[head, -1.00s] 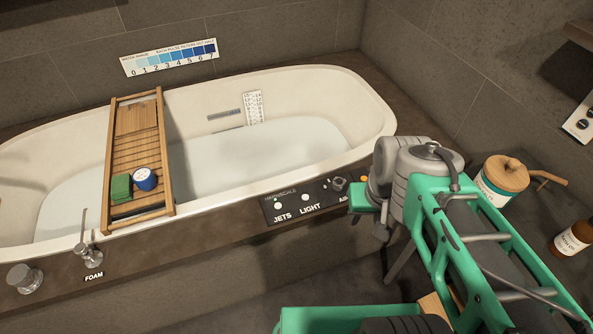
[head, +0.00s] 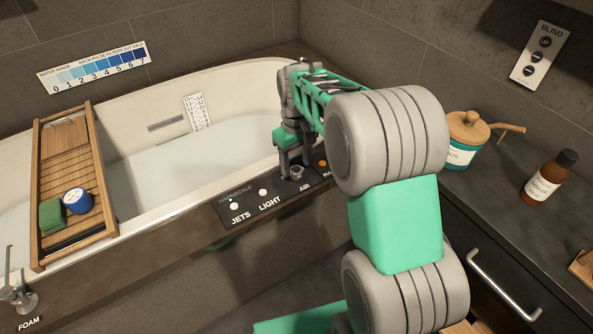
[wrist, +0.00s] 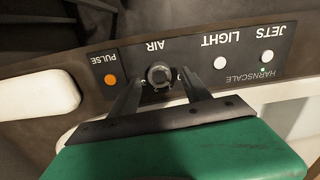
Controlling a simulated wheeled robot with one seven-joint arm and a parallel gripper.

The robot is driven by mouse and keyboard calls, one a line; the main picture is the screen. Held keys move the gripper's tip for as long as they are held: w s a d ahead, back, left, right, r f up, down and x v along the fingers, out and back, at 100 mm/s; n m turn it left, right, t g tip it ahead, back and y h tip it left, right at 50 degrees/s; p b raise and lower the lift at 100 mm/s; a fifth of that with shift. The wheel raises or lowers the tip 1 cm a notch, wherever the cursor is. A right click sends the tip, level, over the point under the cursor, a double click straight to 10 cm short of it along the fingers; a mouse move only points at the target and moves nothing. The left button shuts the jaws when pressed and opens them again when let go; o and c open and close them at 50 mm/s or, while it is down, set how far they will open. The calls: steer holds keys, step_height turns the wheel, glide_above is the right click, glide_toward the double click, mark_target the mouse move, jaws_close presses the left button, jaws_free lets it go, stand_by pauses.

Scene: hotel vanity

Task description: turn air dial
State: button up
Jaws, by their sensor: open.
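The air dial (head: 296,172) is a small metallic knob above the AIR label on the dark control panel (head: 235,209) at the tub's rim. In the wrist view the dial (wrist: 158,75) stands between the two fingers of my gripper (wrist: 158,85). The gripper is open, with one finger on each side of the dial and a small gap showing. In the head view my gripper (head: 294,165) points down at the dial, and my arm hides part of the panel's right end.
The panel also bears the JETS button (head: 234,206), the LIGHT button (head: 262,192) and the orange PULSE button (wrist: 110,79), close beside the fingers. A wooden tray (head: 75,150) with a green block and a blue-and-white tin spans the tub. A jar (head: 462,155) and bottle (head: 549,177) stand at right.

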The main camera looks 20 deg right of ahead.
step_height(320, 180, down, 2)
steer(key=shift+f, duration=0.15)
jaws_close()
stand_by(0.6)
